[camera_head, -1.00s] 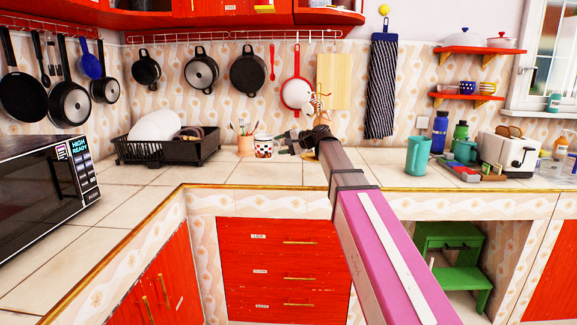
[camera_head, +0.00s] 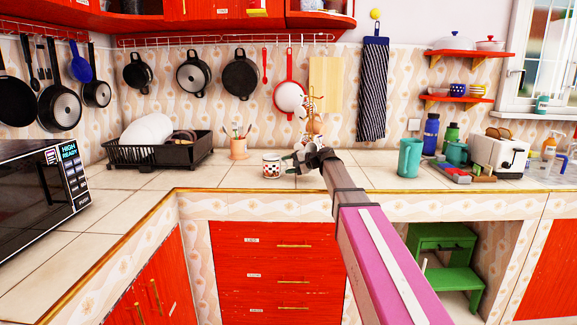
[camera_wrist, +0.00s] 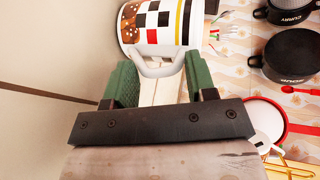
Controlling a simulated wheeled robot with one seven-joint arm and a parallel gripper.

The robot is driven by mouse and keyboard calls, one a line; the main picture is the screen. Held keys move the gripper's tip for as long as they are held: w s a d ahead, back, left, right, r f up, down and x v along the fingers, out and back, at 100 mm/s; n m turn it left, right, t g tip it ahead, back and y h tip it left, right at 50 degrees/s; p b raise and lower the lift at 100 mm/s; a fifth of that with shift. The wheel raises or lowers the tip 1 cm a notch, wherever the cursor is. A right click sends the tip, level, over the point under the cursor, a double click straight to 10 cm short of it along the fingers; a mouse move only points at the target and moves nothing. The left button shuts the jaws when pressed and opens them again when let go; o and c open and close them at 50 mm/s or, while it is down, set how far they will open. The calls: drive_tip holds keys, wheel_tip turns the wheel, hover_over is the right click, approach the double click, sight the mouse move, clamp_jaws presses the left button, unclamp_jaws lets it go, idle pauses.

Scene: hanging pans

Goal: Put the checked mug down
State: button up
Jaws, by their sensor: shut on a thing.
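The checked mug (camera_head: 272,167) is white with black, red and yellow blocks. In the head view it is over the counter (camera_head: 225,180), in front and to the right of the utensil pot; I cannot tell whether its base touches the tiles. My gripper (camera_head: 289,163) comes from the right at the mug's handle side. In the wrist view the mug (camera_wrist: 155,20) lies at the top, partly cut off by the frame. Its white handle (camera_wrist: 158,70) is between the green finger pads of my gripper (camera_wrist: 160,80), which is shut on it.
A utensil pot (camera_head: 238,148) and a black dish rack (camera_head: 150,155) with plates stand to the left. A teal cup (camera_head: 409,158), bottles and a toaster (camera_head: 499,155) stand to the right. Counter tiles around the mug are clear. Pans hang on the wall behind.

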drive_tip(key=o, duration=1.1)
drive_tip(key=shift+s+d+r, duration=0.1)
drive_tip(key=shift+d, duration=0.1)
drive_tip(key=v, duration=1.1)
drive_tip(key=shift+d, duration=0.25)
drive_tip(key=shift+s+r, duration=0.1)
